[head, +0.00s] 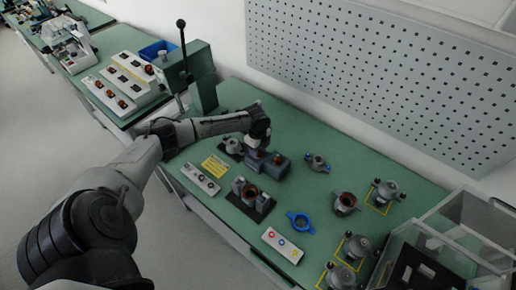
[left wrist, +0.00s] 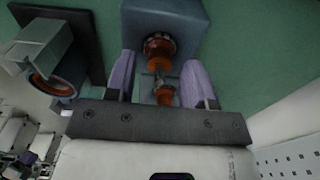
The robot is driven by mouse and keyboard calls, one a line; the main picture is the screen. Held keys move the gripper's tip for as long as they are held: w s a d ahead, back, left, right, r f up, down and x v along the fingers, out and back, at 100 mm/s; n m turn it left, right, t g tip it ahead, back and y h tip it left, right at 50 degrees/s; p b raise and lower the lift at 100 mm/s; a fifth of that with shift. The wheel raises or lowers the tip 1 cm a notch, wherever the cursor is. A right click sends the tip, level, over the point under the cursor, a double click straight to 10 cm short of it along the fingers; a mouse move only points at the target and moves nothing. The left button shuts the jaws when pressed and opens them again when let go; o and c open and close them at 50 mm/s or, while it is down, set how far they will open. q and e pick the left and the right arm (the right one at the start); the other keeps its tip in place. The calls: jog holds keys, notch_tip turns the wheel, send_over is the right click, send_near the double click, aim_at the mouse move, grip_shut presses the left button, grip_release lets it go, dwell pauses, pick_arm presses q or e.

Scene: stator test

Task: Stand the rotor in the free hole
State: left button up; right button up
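A blue-grey block (head: 274,170) stands on the green bench in the head view and fills the top middle of the left wrist view (left wrist: 190,18). A rotor with orange windings (head: 277,158) shows at the block. In the left wrist view, one orange-wound part (left wrist: 159,47) sits at a round opening in the block, and another orange part (left wrist: 163,96) with a metal shaft lies nearer the gripper. My left gripper (left wrist: 160,82) has its two fingers apart on either side of that nearer part, with visible gaps. A free hole cannot be made out. My right gripper is not in view.
A fixture on a dark plate (head: 262,208) with a copper-wound stator stands in front of the block. A lever press (head: 203,85) stands behind left. A clear box (head: 470,215) is at right.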

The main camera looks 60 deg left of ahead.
pick_arm(q)
jog(key=shift+o, duration=0.4)
notch_tip(320, 180, up, 14)
jog(key=shift+a+p, duration=0.15)
jog(key=shift+p, duration=0.25)
jog(key=shift+f, duration=0.1)
dwell(0.9)
